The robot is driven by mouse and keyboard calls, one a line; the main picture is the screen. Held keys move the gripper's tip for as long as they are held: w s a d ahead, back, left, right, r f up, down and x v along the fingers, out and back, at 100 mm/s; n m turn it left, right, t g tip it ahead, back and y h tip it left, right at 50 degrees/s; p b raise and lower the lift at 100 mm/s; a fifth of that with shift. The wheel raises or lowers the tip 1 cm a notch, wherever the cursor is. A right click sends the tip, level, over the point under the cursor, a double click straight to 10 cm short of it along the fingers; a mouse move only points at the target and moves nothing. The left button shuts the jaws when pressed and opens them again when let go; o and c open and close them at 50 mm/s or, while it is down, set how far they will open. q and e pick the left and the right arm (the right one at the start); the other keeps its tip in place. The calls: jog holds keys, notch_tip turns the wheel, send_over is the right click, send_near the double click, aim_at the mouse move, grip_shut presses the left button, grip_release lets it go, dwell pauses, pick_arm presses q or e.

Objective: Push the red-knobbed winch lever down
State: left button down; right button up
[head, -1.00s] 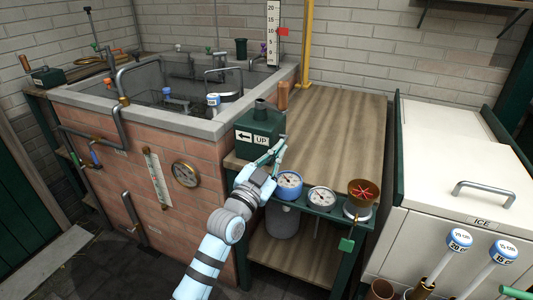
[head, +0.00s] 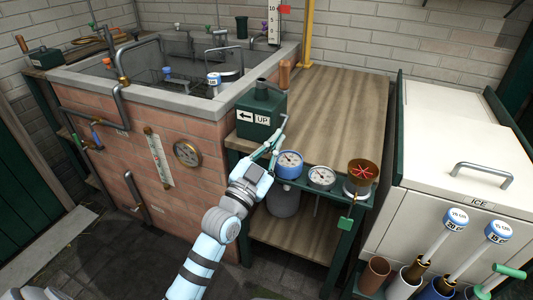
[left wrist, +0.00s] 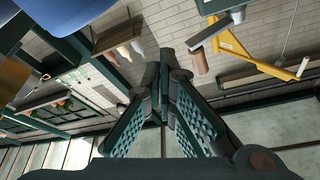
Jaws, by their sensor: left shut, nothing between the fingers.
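A reddish-brown upright grip (head: 284,75) stands behind the green box (head: 260,113) marked UP with a left arrow; I cannot tell whether it belongs to the winch lever. The reddish grip also shows in the left wrist view (left wrist: 198,62). A thin grey rod (head: 284,121) rises at the box's right side, just above my fingertips. At the far left, a lever with a dark red knob (head: 21,41) leans from another green box (head: 42,57). My left gripper (head: 273,145) is shut and empty in front of the UP box; contact with the rod is unclear. My right gripper is out of view.
The bench top is clear. A brick tank (head: 100,150) stands left, a white ice chest (head: 450,140) right.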

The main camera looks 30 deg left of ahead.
pick_arm(q)
jog(key=v, duration=0.2)
jog(key=f+v, duration=0.1)
jog(key=v, duration=0.2)
jog(key=shift+f, duration=0.1)
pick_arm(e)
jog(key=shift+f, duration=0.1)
